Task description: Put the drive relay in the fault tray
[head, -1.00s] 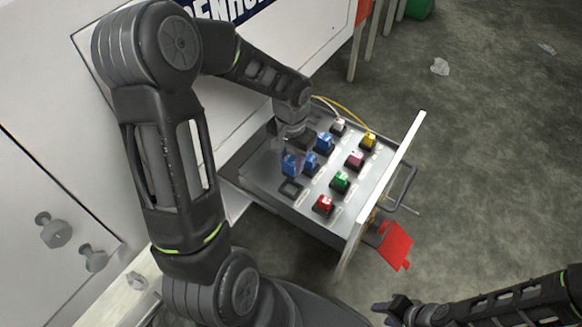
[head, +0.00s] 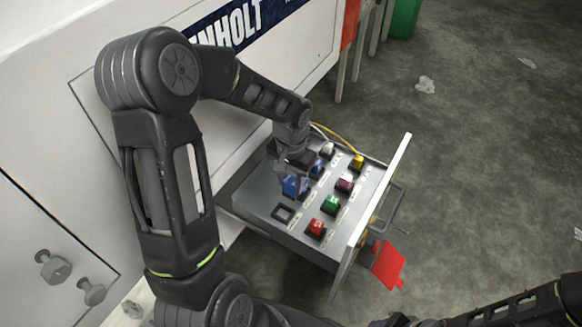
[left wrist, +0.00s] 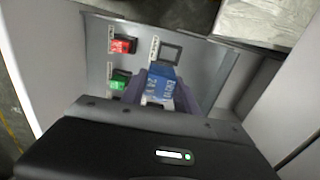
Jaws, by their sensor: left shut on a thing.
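My left gripper (head: 290,178) is shut on a blue relay (head: 294,187), low over the panel of the pulled-out drawer (head: 261,204). The left wrist view shows the blue relay (left wrist: 165,84) between the fingers, with white lettering on its face, close to an empty socket (left wrist: 170,53). In the head view the empty socket (head: 283,213) lies just in front of the held relay. Whether the relay touches the panel is hidden. Another blue relay (head: 318,168) sits behind it. I cannot make out a fault tray. My right gripper (head: 398,321) is cut off at the bottom edge.
Red (head: 316,228), green (head: 332,204), purple (head: 345,183), yellow (head: 357,162) and white (head: 328,150) relays sit in the panel. The drawer has a raised front plate (head: 372,215) with a handle. A red plate (head: 387,265) hangs outside it. Open floor lies to the right.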

